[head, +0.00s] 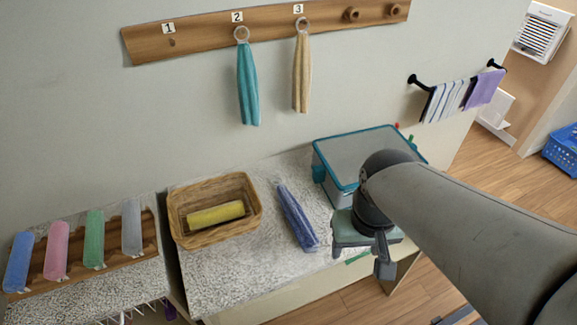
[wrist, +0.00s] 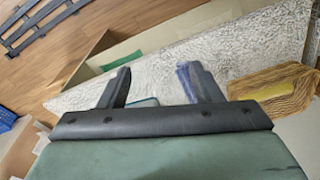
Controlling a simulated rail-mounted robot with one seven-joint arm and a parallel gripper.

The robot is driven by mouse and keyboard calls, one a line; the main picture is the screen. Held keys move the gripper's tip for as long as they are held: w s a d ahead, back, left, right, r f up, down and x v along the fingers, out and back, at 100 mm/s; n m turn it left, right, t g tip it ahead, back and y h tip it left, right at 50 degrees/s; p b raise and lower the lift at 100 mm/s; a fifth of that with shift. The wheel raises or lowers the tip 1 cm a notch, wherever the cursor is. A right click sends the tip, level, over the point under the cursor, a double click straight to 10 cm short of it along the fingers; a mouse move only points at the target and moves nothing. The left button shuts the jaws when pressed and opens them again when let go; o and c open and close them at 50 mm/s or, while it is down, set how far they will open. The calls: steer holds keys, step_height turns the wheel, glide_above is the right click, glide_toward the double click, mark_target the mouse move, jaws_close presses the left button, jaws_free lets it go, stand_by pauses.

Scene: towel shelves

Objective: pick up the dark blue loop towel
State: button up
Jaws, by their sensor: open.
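The dark blue loop towel (head: 297,217) lies as a narrow strip on the speckled counter, between the wicker basket and the teal-edged box. In the wrist view the blue towel (wrist: 186,86) shows partly behind the right finger, which hides some of it. My gripper (head: 364,258) is to the right of the towel, apart from it, near the counter's front edge. In the wrist view my gripper (wrist: 160,72) has its two fingers spread with nothing held between them.
A wicker basket (head: 180,232) holds a yellow rolled towel (head: 215,214). A teal-edged box (head: 330,150) stands behind my gripper. Several rolled towels lie on a wooden rack at left. A teal towel (head: 248,85) and a beige towel (head: 301,75) hang from wall pegs.

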steer(key=o, duration=0.4)
steer(key=n+g+b, duration=0.1)
steer(key=n+b, duration=0.3)
steer(key=b, duration=0.4)
glide_above(295, 210)
step_height(295, 210, down, 4)
step_height(295, 210, down, 11)
steer(key=shift+f+p, duration=0.15)
steer(key=shift+p, duration=0.8)
steer(key=shift+s+f+p, duration=0.1)
steer(key=shift+f+p, duration=0.55)
steer(key=shift+f, duration=2.05)
